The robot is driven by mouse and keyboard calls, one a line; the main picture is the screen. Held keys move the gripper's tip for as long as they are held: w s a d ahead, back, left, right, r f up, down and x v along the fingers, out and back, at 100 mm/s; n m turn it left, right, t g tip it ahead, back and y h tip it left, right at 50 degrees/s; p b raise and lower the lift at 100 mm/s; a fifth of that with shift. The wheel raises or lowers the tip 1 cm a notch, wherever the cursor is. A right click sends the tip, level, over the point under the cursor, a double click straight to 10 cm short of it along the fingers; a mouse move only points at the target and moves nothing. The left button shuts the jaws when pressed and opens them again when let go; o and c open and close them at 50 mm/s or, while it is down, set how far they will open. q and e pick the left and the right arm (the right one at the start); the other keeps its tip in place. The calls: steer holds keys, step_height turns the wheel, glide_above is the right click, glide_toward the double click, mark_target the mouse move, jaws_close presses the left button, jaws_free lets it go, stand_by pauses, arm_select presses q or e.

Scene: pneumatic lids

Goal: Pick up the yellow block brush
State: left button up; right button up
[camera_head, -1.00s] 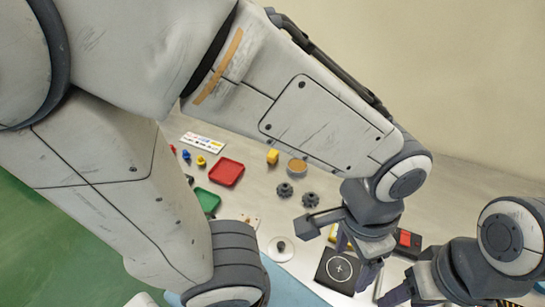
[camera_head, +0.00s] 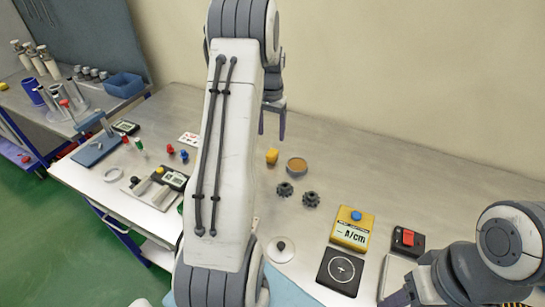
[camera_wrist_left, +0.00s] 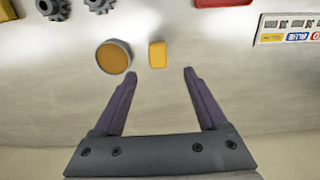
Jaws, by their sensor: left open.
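The yellow block (camera_head: 272,156), taken as the brush, sits on the metal table beside a round tin (camera_head: 297,165) with an orange-brown top. In the left wrist view the yellow block (camera_wrist_left: 157,54) lies just beyond the fingertips, roughly in line with the gap between them. My left gripper (camera_head: 272,130) is open and empty; its two purple fingers (camera_wrist_left: 159,76) are spread apart and do not touch the block. My right gripper (camera_head: 398,299) shows only in part at the lower right edge, so its jaws cannot be judged.
Two dark gears (camera_head: 285,189) lie in front of the tin. A yellow meter (camera_head: 352,229), a black pad (camera_head: 340,271) and a red-switch box (camera_head: 408,240) stand to the right. In the wrist view a red tray (camera_wrist_left: 222,2) lies beyond. The table near the wall is clear.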

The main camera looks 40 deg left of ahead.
arm_select(q)
glide_above(272, 152)
step_height(272, 152, down, 4)
steer(key=shift+a+f+p, duration=0.1)
steer(key=shift+f+p, duration=0.05)
steer(key=shift+p, duration=0.25)
step_height(272, 152, down, 5)
steer(key=shift+r+p, duration=0.1)
steer(key=shift+p, duration=1)
steer(key=shift+f, duration=0.25)
jaws_close()
